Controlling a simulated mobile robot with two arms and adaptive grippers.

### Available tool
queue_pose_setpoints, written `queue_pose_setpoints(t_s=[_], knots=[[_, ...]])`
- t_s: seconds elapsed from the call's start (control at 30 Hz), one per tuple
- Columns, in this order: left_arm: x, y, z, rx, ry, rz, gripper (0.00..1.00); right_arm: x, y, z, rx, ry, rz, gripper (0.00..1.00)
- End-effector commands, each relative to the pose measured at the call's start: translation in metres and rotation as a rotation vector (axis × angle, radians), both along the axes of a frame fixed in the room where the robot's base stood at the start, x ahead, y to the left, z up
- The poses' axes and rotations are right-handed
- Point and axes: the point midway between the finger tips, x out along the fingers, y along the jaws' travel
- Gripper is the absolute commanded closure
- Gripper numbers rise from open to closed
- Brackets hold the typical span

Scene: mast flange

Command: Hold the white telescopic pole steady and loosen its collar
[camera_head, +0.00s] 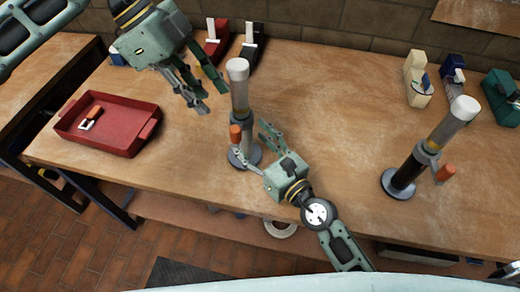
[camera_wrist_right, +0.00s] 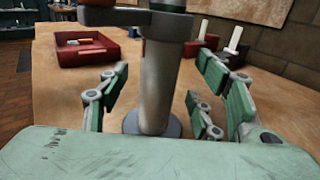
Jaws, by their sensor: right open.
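The pale grey-white telescopic pole (camera_head: 240,100) with a white top stands upright on a round grey base (camera_head: 252,157). Its grey collar (camera_wrist_right: 150,20) crosses the top of the right wrist view, and an orange lever (camera_head: 235,134) hangs beside the tube. My right gripper (camera_head: 251,142) is open, low at the pole, with its fingers on either side of the lower tube (camera_wrist_right: 160,85) in the right wrist view. Gaps show between fingers and tube. My left gripper (camera_head: 212,98) is open and empty, above the table to the left of the pole's upper part.
A similar pole with a black lower tube (camera_head: 406,171) and an orange lever stands at right. A red tray (camera_head: 118,141) holding a small orange-handled item is at left. Several coloured holders line the back, including a red one (camera_head: 215,44). The table (camera_head: 320,110) between the poles is clear.

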Motion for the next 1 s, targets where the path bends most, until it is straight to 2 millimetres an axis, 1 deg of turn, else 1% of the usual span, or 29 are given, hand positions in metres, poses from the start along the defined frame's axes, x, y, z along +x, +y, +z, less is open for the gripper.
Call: queue_pose_setpoints(t_s=[0.03,0.1,0.23,0.37,0.6,0.67,1.0], knots=[[0.000,0.000,0.000,0.000,0.000,0.000,0.69,0.007,0.005,0.001,0.002,-0.002,-0.001,0.41],[0.000,0.000,0.000,0.000,0.000,0.000,0.69,0.015,0.010,0.001,0.003,-0.001,-0.001,0.41],[0.000,0.000,0.000,0.000,0.000,0.000,0.69,0.026,0.017,0.000,0.001,0.000,0.000,0.41],[0.000,0.000,0.000,0.000,0.000,0.000,0.69,0.031,0.020,0.000,0.001,0.001,0.001,0.41],[0.000,0.000,0.000,0.000,0.000,0.000,0.69,0.031,0.020,0.000,-0.001,0.001,0.001,0.41],[0.000,0.000,0.000,0.000,0.000,0.000,0.69,0.031,0.020,0.000,0.000,0.000,0.001,0.45],[0.000,0.000,0.000,0.000,0.000,0.000,0.69,0.031,0.020,0.000,0.000,0.000,0.000,0.75]])
